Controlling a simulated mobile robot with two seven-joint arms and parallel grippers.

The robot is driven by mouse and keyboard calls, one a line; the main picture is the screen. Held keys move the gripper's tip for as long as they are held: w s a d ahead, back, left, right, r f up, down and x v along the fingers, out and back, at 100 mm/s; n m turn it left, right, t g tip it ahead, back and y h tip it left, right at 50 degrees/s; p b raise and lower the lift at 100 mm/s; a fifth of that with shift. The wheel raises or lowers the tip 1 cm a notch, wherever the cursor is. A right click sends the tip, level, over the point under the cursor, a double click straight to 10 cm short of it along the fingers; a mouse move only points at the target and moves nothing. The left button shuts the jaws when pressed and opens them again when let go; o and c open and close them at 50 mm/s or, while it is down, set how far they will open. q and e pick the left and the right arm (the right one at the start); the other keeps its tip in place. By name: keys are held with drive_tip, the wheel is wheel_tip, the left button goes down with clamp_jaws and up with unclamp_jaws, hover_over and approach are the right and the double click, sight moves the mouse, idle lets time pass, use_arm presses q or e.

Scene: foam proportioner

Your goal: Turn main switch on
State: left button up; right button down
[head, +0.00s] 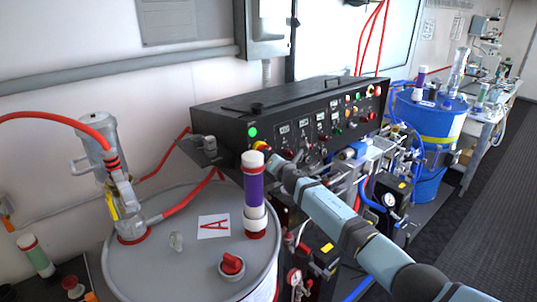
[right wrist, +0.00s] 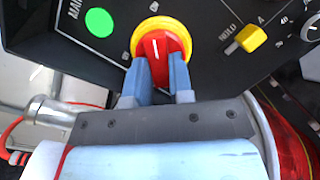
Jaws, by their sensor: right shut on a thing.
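The main switch is a red knob in a yellow ring on the black control panel, in the right wrist view (right wrist: 160,45). It also shows at the panel's left end in the head view (head: 261,146), partly behind my gripper. The white mark on the knob stands nearly upright in the right wrist view. My right gripper (right wrist: 161,72) is shut on the red knob, with one blue finger on each side of its lower part. A lit green light (right wrist: 99,22) is left of the switch. My left gripper is not in view.
A yellow selector (right wrist: 250,38) is right of the switch. A grey drum marked A (head: 150,265) with a purple-and-white cylinder (head: 254,190) stands in front of the panel. Pipes and a gauge (head: 389,199) crowd the space below the panel. A blue drum (head: 430,115) is farther right.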

idle(0.5)
drive_tip(key=c, duration=1)
unclamp_jaws()
drive_tip(key=p+v, duration=0.2)
drive_tip(key=v, duration=1.2)
drive_tip(key=shift+p, duration=0.35)
